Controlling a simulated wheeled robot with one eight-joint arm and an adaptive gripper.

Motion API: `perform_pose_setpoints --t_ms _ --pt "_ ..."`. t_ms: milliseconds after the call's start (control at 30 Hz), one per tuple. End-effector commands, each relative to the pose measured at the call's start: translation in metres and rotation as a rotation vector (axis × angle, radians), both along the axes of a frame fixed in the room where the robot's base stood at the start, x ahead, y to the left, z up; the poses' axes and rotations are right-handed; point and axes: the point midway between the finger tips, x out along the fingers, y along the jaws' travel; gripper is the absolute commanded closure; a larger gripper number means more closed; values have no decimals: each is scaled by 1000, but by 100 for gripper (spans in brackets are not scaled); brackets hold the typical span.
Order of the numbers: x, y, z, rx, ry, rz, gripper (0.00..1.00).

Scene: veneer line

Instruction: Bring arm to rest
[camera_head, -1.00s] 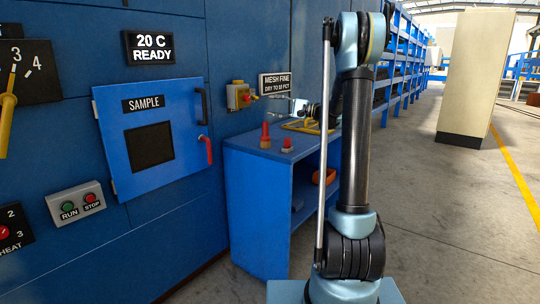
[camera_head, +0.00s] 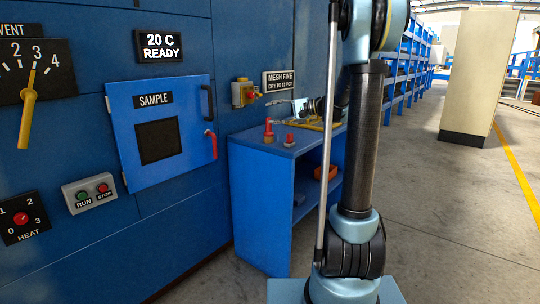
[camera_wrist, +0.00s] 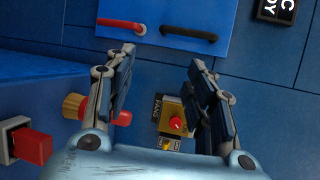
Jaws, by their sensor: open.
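My gripper (camera_wrist: 160,62) is open in the wrist view, its two dark-padded fingers wide apart with nothing held between them. The gripper faces the blue wall, and a yellow switch box with a red knob (camera_wrist: 175,123) shows near the right finger. A red-handled piece (camera_wrist: 124,117) shows behind the left finger; I cannot tell whether they touch. In the head view my arm rises at the centre right and bends back behind itself. Its gripper end (camera_head: 286,108) shows small above the blue cabinet top, beside the mesh sign, partly hidden by the arm.
A blue cabinet (camera_head: 262,207) stands against the wall, with red-topped pieces (camera_head: 268,130) and a yellow frame (camera_head: 315,125) on top. The sample door (camera_head: 187,157) is shut. A vent dial (camera_head: 28,96) is at left. A beige cabinet (camera_head: 478,75) stands behind open floor at right.

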Motion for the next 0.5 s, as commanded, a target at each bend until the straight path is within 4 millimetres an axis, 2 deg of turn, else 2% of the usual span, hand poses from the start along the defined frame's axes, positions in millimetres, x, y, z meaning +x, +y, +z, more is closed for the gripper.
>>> perform_pose_setpoints --t_ms 100,267,500 --pt "-37 4 -11 -103 -2 11 50" --pt "-84 3 -31 -246 -6 26 50" --pt "-154 -9 -66 -460 -15 52 50"
